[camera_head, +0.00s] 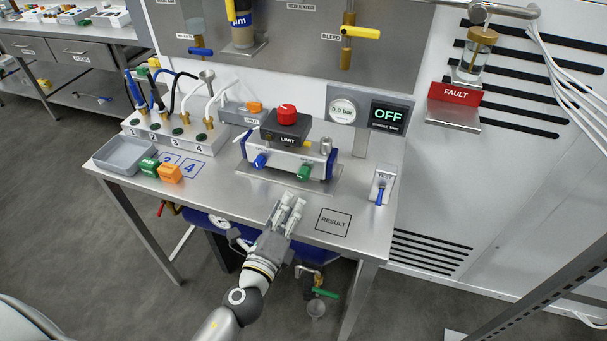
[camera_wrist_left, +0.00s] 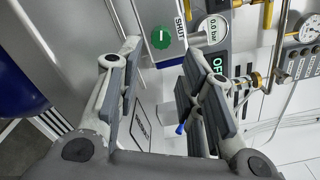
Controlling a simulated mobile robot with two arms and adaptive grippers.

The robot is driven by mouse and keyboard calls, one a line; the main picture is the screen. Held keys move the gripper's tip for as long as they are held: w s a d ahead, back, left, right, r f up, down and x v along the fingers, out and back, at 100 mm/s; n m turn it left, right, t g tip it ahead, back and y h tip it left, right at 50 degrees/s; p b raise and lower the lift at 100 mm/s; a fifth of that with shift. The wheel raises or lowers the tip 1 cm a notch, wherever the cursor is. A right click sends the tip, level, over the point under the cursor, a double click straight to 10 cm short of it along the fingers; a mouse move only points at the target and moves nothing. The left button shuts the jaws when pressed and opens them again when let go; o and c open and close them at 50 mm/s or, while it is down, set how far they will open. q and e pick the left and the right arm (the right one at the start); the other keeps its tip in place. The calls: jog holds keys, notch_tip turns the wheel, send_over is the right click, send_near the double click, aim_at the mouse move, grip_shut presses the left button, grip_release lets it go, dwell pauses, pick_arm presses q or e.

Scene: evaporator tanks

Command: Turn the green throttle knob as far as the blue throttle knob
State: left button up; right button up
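The green throttle knob (camera_head: 304,173) is on the front right of the valve block on the steel table. It also shows in the left wrist view (camera_wrist_left: 160,38), with a short white line on its face and a SHUT label beside it. The blue throttle knob (camera_head: 260,160) is on the block's front left; its exact turn angle is too small to read. My left gripper (camera_head: 293,198) is in front of the green knob, apart from it. In the left wrist view its fingers (camera_wrist_left: 160,58) are spread and empty, with the knob beyond their tips. My right gripper is not in view.
A red LIMIT knob (camera_head: 287,113) tops the block. A gauge (camera_head: 342,110) reads 0.0 bar and the display (camera_head: 388,115) reads OFF. A blue-levered switch (camera_head: 381,187) stands at right. A grey tray (camera_head: 123,157) and orange block (camera_head: 169,173) are at left. The RESULT square (camera_head: 333,222) is clear.

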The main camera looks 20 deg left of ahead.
aim_at(302, 178)
pick_arm(q)
jog(key=shift+w+r, duration=0.25)
jog(key=shift+w, duration=0.25)
jog(key=w+p, duration=0.1)
jog(key=w, duration=0.6)
jog(key=shift+w+d+f+p, duration=0.15)
jog(key=shift+w+p, duration=0.15)
jog(key=shift+p, duration=0.05)
jog(key=shift+w, duration=0.65)
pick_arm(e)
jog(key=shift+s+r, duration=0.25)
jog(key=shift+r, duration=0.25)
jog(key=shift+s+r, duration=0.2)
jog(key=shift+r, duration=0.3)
pick_arm(q)
jog(key=c, duration=0.8)
jog(key=shift+o, duration=0.2)
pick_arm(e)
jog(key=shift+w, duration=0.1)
pick_arm(q)
jog(key=shift+m, duration=0.3)
